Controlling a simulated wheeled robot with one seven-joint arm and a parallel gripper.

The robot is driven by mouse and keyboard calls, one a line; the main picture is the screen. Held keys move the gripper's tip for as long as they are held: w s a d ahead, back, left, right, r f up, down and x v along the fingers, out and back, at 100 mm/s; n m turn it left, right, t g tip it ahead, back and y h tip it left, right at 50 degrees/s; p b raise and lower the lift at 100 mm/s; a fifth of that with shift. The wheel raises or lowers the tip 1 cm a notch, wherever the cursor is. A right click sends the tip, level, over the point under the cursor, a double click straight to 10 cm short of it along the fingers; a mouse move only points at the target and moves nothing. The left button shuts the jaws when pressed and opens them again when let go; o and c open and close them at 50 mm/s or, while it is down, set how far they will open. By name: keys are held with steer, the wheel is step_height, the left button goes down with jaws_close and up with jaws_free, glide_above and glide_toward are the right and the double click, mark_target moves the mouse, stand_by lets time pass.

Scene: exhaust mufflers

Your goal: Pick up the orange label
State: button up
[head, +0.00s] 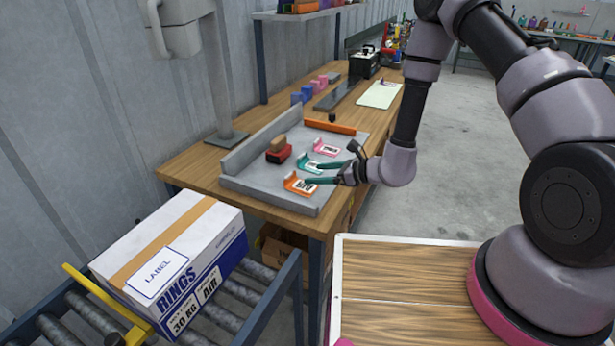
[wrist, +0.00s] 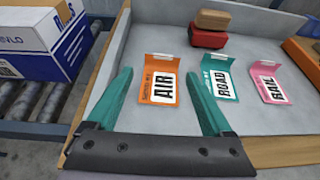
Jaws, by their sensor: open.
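The orange label (head: 299,184) lies on the grey tray at its near edge. In the wrist view the orange label (wrist: 159,82) has a white panel reading AIR and an upturned back edge. My gripper (head: 314,173) is open and empty, with teal fingers. In the wrist view my gripper (wrist: 160,88) has its fingers on either side of the orange label's lower part in the picture. I cannot tell the height of the fingertips above the tray.
The teal ROAD label (wrist: 222,80) is close to the right finger, and the pink RAIL label (wrist: 271,85) lies further right. A red block (wrist: 207,39) with a brown block (wrist: 215,19) on it stands behind. A boxed carton (head: 170,262) sits on rollers at left.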

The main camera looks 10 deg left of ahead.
mark_target(294, 184)
steer(key=w+a+f, duration=0.2)
steer(key=a+f, duration=0.1)
steer(key=shift+a+f, duration=0.1)
steer(key=shift+a, duration=0.2)
steer(key=shift+x, duration=3)
steer(key=shift+d+f, duration=0.1)
jaws_close()
